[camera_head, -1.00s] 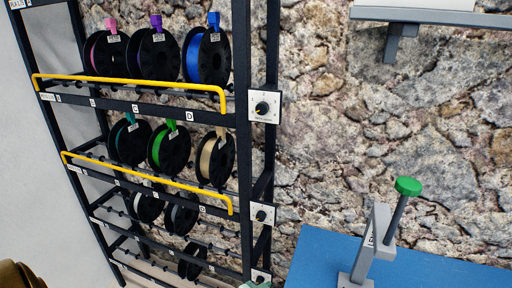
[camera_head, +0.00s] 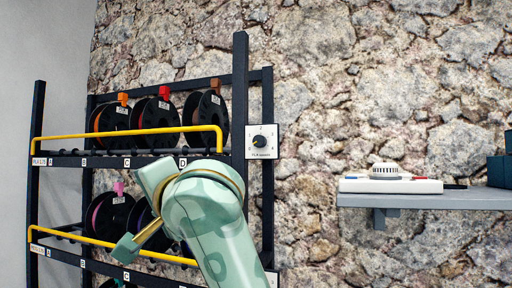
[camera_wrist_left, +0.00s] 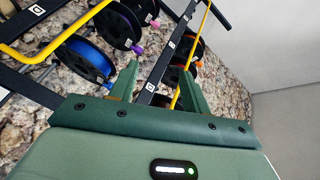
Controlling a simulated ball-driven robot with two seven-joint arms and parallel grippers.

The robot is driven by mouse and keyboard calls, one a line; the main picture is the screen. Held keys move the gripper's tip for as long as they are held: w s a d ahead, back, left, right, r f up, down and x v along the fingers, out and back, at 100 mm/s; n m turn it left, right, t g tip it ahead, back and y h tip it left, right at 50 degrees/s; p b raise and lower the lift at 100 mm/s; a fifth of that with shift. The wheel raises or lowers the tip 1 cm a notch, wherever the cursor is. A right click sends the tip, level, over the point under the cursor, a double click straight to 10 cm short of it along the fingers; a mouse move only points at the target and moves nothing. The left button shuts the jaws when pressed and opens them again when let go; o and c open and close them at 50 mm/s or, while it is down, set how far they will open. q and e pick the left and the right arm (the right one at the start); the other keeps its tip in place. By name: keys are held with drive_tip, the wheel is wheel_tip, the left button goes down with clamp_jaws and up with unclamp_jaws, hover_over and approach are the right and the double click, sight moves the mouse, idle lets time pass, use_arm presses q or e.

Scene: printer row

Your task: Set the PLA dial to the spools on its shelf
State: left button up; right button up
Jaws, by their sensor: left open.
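The dial with a black knob (camera_head: 260,141) sits on a white plate on the rack's right post, level with the top shelf. Small print under it seems to read PLA spools; its setting is too small to read. The top shelf (camera_head: 68,161) holds three dark spools: one with an orange tag (camera_head: 108,122), one with a red tag (camera_head: 157,118) and one with a brown-orange tag (camera_head: 206,116). My left arm covers part of the shelf below. My left gripper (camera_wrist_left: 159,88) is open and empty, pointing toward the rack. My right gripper is out of view.
A yellow bar (camera_head: 130,132) runs along the top shelf's front. The lower shelf's spools (camera_head: 110,212) are partly hidden by my arm. On the right a grey wall shelf (camera_head: 455,198) carries a white device (camera_head: 388,184) and dark boxes (camera_head: 497,170). The stone wall between is clear.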

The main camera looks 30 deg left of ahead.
use_arm(q)
drive_tip(key=w+d+r+t+h, duration=0.4)
drive_tip(key=d+r+t+h, duration=0.1)
drive_tip(key=d+t+h, duration=0.15)
drive_tip(key=t+h, duration=0.4)
drive_tip(key=t, duration=0.1)
approach(259, 142)
drive_tip(key=p+x, duration=0.3)
drive_tip(key=x, duration=0.5)
drive_tip(key=shift+w+a, duration=0.2)
drive_tip(key=c, duration=1)
